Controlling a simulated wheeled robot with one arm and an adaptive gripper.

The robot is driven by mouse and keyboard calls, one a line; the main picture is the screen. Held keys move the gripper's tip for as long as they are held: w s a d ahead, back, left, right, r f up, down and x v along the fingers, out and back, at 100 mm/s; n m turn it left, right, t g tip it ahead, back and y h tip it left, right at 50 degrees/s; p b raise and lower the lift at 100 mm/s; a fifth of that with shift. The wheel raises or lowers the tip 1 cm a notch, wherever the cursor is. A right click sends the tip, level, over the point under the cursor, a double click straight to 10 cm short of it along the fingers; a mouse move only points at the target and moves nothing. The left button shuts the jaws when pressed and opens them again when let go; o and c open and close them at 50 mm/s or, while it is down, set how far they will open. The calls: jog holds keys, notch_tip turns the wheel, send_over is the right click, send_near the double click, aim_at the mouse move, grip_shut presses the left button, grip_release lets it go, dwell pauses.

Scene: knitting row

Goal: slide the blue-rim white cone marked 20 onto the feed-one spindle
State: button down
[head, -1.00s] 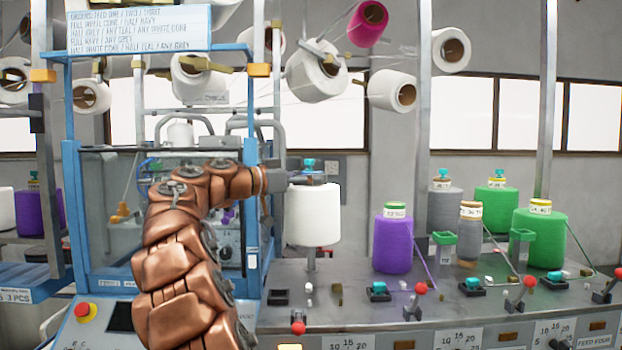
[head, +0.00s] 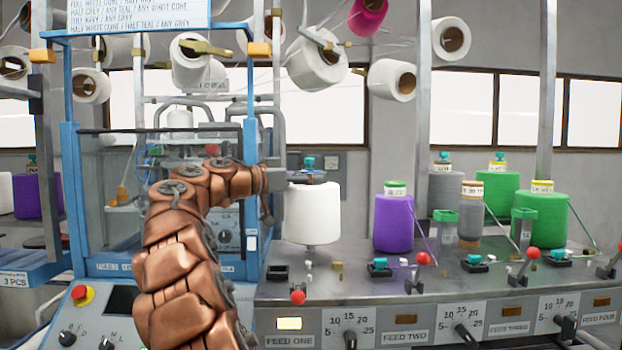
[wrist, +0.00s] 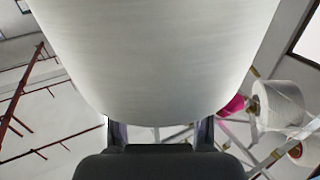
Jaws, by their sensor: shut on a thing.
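The white cone (head: 312,213) stands upright in the head view, above the feed-one station at the left of the machine bed. A short bit of the feed-one spindle (head: 311,249) shows under the cone's base. Whether the cone is around the spindle or in front of it I cannot tell.
A purple cone (head: 393,221) stands to the right, with a grey cone (head: 471,214) and a green cone (head: 540,225) beyond. Red-knobbed levers (head: 298,297) line the front edge. A blue-framed case (head: 100,190) stands at the left. White cones (head: 316,62) hang overhead.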

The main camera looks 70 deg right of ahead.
jog(key=shift+f+b, duration=1)
jog(key=shift+f, duration=0.05)
jog(key=shift+c, duration=2)
grip_release()
jog(key=shift+f, duration=0.1)
jog(key=v, duration=1.2)
